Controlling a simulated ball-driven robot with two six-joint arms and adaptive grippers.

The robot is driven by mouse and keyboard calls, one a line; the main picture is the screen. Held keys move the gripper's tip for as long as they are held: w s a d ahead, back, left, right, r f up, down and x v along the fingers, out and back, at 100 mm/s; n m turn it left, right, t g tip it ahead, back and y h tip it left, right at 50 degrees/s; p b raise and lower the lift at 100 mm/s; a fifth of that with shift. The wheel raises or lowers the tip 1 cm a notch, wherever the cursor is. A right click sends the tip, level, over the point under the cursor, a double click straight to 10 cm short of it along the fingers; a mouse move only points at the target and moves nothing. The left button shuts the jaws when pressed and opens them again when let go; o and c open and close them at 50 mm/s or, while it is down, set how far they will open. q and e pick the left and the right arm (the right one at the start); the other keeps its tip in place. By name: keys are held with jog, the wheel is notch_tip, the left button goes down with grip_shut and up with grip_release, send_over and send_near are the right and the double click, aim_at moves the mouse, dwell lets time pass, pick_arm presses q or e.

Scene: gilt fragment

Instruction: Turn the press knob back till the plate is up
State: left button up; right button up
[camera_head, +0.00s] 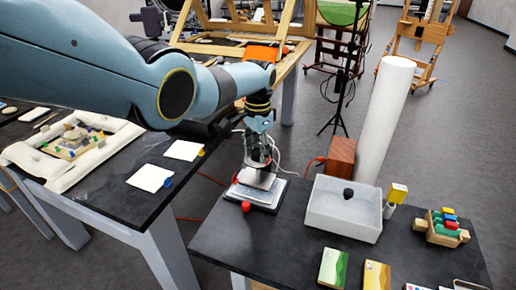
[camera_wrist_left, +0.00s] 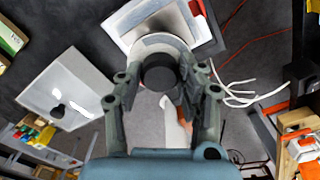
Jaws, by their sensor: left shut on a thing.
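The press stands on the dark table, with a pale base (camera_head: 263,206) and a light plate (camera_head: 257,180) under my gripper in the camera_head view. In the left wrist view its pale square part (camera_wrist_left: 120,22) shows at the top, and the dark round press knob (camera_wrist_left: 159,74) sits on a pale round part. My left gripper (camera_head: 258,152) is above the press, with its fingers (camera_wrist_left: 160,84) on both sides of the knob, shut on it. The gripper hides much of the press top. I cannot tell how large the gap under the plate is. My right gripper is not in view.
A white tray (camera_head: 325,222) with a dark object stands right of the press. A white column (camera_head: 385,120) and a reddish box (camera_head: 341,158) stand behind. A small red piece (camera_head: 246,206) is at the press's front edge. White cables run behind the press.

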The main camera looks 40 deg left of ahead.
pick_arm(q)
jog(key=n, duration=0.5)
jog(key=shift+w+r+n+p, duration=0.1)
jog(key=shift+r+n+p, duration=0.05)
jog(key=shift+n+p, duration=0.15)
jog(key=n, duration=1.1)
jog(key=shift+a+n+p, duration=0.1)
jog(key=shift+n+p, duration=0.2)
jog(key=shift+n, duration=0.1)
jog(key=n, duration=0.5)
jog(key=shift+n, duration=0.3)
jog(key=o, duration=1.1)
jog(key=shift+o, duration=0.2)
